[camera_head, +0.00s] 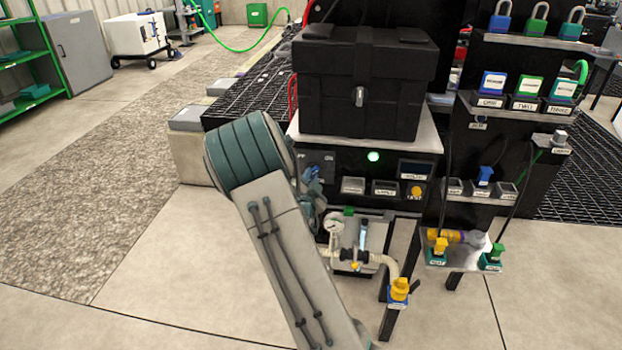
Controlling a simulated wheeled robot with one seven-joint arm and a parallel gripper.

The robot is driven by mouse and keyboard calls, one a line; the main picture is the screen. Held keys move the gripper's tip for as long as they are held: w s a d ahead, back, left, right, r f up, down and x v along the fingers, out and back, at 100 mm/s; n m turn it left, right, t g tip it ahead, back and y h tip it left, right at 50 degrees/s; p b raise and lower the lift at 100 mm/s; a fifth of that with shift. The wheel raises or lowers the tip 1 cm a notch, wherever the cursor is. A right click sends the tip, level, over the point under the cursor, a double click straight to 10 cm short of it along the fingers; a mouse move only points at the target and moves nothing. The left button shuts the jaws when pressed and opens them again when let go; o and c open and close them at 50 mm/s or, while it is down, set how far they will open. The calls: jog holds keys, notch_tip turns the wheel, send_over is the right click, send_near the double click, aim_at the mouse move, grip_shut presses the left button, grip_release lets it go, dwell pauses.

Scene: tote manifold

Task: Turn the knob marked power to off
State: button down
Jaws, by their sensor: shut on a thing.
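The blue power knob (312,172) sits at the left end of the black panel under the black tote. White lettering above it reads in part as "FF" at left and "ON" at right. My gripper (312,183) is at this knob and shut on it. My own grey and teal arm comes up from the bottom and hides much of the gripper. The knob's pointing direction is too small and covered to tell. A green light (373,157) glows on the panel to the right of the knob.
The black tote (330,95) stands above the panel. A yellow knob (416,191) is at the panel's right. Below are a round gauge (334,222), pipework and a yellow valve (400,289). A shelf rack with padlocks stands at right. Open floor lies to the left.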

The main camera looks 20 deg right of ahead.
jog(key=shift+f+n, duration=0.1)
jog(key=shift+n, duration=0.2)
jog(key=n+b, duration=0.2)
jog(key=n, duration=0.1)
jog(key=shift+n, duration=0.3)
jog(key=n, duration=0.4)
jog(key=shift+s+n+b, duration=0.1)
jog(key=shift+n+b, duration=0.2)
jog(key=shift+b, duration=0.1)
jog(key=n, duration=0.4)
jog(key=shift+d+n, duration=0.1)
jog(key=shift+n, duration=0.2)
jog(key=shift+n+p, duration=0.7)
jog(key=shift+n, duration=1.5)
jog(key=shift+s, duration=0.1)
jog(key=c, duration=1.4)
grip_release()
jog(key=shift+d, duration=0.1)
jog(key=shift+c, duration=0.2)
